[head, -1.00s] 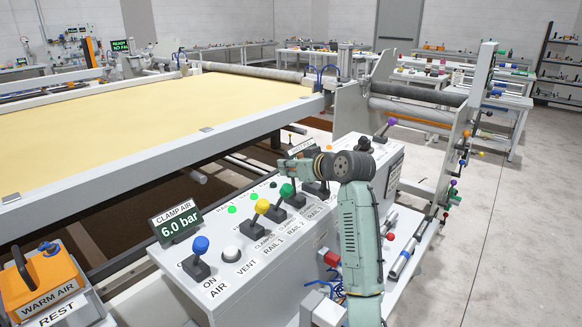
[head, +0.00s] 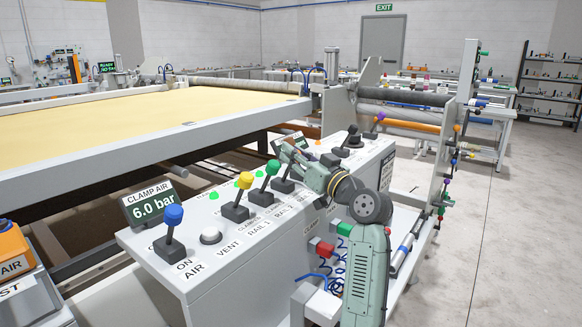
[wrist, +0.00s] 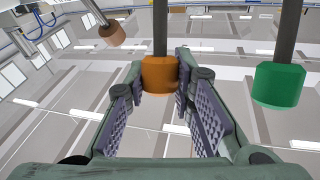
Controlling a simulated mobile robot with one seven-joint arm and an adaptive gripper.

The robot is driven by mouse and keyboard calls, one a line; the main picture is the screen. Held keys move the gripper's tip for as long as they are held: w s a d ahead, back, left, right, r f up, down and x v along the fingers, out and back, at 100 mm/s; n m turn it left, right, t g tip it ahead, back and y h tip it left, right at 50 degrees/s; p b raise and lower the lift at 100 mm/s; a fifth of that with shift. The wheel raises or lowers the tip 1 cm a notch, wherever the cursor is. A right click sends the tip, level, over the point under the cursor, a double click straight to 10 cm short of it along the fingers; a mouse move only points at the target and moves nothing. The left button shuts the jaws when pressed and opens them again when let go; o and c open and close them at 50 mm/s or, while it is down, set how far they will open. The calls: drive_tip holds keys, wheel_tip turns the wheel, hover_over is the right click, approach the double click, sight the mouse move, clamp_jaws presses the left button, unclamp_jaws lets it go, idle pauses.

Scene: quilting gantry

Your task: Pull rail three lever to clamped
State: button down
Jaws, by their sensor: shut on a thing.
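The rail three lever has an orange knob (wrist: 160,75) on a dark stem. In the wrist view the knob sits between the two fingers of my gripper (wrist: 160,100), which is shut on it. In the head view my gripper (head: 287,155) is over the lever's black base (head: 283,185) and hides the knob. The lever's exact tilt is hard to tell. The green-knobbed rail two lever (head: 272,168) stands just left of my gripper; its green knob (wrist: 280,85) shows at the right in the wrist view.
A yellow-knobbed lever (head: 245,181), a white vent button (head: 210,235) and a blue-knobbed lever (head: 173,216) stand along the panel. The clamp air display (head: 150,206) reads 6.0 bar. A black-knobbed lever (head: 353,130) stands beyond my gripper. The quilting frame (head: 150,147) lies behind.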

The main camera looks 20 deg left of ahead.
drive_tip(key=shift+d+f+b, duration=0.1)
drive_tip(key=shift+d+b, duration=0.1)
drive_tip(key=shift+b, duration=0.15)
drive_tip(key=c, duration=1.3)
unclamp_jaws()
drive_tip(key=shift+s, duration=0.1)
drive_tip(key=shift+c, duration=0.2)
drive_tip(key=v, duration=1.2)
drive_tip(key=shift+f, duration=0.25)
